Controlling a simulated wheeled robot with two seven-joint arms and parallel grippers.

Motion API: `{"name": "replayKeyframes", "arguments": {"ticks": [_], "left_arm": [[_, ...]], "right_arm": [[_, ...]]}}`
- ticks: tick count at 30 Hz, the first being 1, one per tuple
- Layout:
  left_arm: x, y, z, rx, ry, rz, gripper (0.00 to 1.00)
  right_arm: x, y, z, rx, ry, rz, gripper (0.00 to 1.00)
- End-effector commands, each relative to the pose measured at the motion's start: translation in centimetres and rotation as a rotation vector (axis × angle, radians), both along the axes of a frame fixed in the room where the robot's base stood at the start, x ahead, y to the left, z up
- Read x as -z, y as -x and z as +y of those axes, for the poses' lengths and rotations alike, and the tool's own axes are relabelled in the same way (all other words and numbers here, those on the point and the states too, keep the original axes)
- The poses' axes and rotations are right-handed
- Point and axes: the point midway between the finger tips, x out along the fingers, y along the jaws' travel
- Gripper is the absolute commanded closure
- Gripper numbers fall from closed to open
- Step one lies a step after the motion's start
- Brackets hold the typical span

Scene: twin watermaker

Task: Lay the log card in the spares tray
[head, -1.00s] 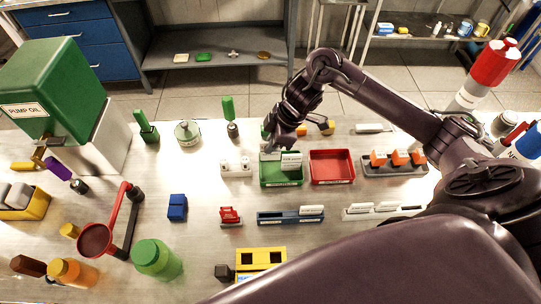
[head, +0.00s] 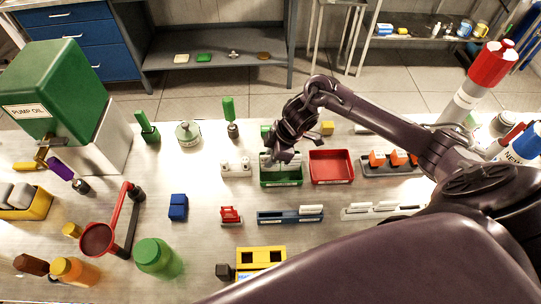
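The green tray (head: 281,184) and the red tray (head: 331,181) stand side by side at the back middle of the bench. I cannot read which one is labelled as the spares tray. My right gripper (head: 281,158) hangs over the back of the green tray, fingers pointing down. Its fingertips are small and dark, so I cannot tell whether they are apart. No white log card shows clearly now; it may be hidden behind the gripper or in the green tray. A pale item (head: 265,160) shows at the tray's back left. My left gripper is not in view.
A white socket block (head: 236,170) stands left of the green tray. A rack with orange pieces (head: 377,160) is right of the red tray. A blue rack (head: 290,217) and a red clip-like item (head: 230,215) lie in front. Bare bench separates them from the trays.

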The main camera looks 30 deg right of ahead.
Motion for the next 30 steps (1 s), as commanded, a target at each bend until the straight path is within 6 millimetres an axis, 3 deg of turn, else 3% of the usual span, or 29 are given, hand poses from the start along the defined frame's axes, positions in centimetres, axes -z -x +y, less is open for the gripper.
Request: {"name": "replayKeyframes", "arguments": {"ticks": [3,14,30], "left_arm": [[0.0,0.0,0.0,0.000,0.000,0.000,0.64],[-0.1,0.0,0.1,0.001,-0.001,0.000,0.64],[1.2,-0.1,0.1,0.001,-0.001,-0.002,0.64]], "right_arm": [[0.0,0.0,0.0,0.000,0.000,0.000,0.72],[-0.8,0.0,-0.2,0.001,0.001,-0.002,0.72],[-10.2,1.7,-3.7,0.000,0.004,-0.003,0.72]]}}
